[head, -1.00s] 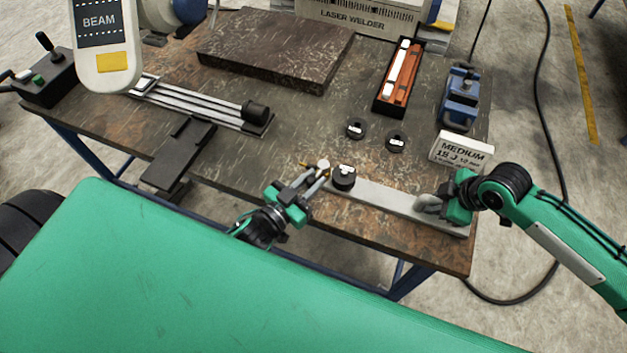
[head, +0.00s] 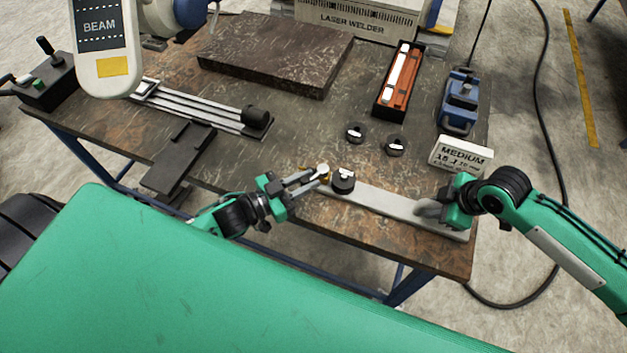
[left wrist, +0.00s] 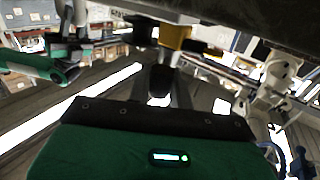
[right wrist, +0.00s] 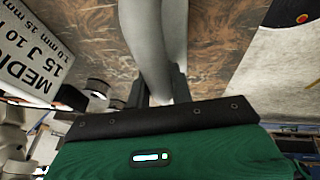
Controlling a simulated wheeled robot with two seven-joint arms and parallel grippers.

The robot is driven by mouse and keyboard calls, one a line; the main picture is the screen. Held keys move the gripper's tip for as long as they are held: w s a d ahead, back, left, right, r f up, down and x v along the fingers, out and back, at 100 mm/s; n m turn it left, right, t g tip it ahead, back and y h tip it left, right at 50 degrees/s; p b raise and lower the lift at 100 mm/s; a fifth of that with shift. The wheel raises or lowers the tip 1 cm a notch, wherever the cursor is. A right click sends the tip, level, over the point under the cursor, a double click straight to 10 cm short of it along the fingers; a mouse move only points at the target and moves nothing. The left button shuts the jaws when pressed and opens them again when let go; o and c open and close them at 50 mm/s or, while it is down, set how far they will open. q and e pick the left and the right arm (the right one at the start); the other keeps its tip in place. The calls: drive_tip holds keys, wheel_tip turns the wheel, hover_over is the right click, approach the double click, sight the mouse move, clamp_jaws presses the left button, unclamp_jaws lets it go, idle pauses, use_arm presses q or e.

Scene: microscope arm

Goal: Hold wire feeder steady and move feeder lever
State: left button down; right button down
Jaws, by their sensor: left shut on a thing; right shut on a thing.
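The wire feeder (head: 385,204) is a long grey bar along the table's front edge, with a black round part (head: 343,182) on its left end. Small brass and white round parts sit beside that. My left gripper (head: 318,181) reaches in from the left and is shut at this end. In the left wrist view a dark piece, seemingly the feeder lever (left wrist: 161,76), lies between its fingers, below a brass-yellow part (left wrist: 175,38). My right gripper (head: 428,209) is shut on a smooth grey upright part (right wrist: 150,45) at the bar's right end. The exact grip contacts are partly hidden.
A white box marked MEDIUM (head: 461,154) stands close behind my right gripper. Two small black discs (head: 355,132) lie behind the feeder. A black tray with orange contents (head: 380,107), a blue vise-like tool (head: 460,100) and a dark slab (head: 275,55) are farther back.

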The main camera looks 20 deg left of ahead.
drive_tip(key=shift+r, duration=0.1)
use_arm(q)
drive_tip(key=c, duration=1.3)
unclamp_jaws()
drive_tip(key=shift+s+a, duration=0.1)
drive_tip(key=v, duration=1.1)
drive_tip(key=shift+s+a, duration=0.25)
drive_tip(key=shift+a, duration=0.05)
use_arm(e)
drive_tip(key=c, duration=1.1)
unclamp_jaws()
drive_tip(key=shift+c, duration=0.2)
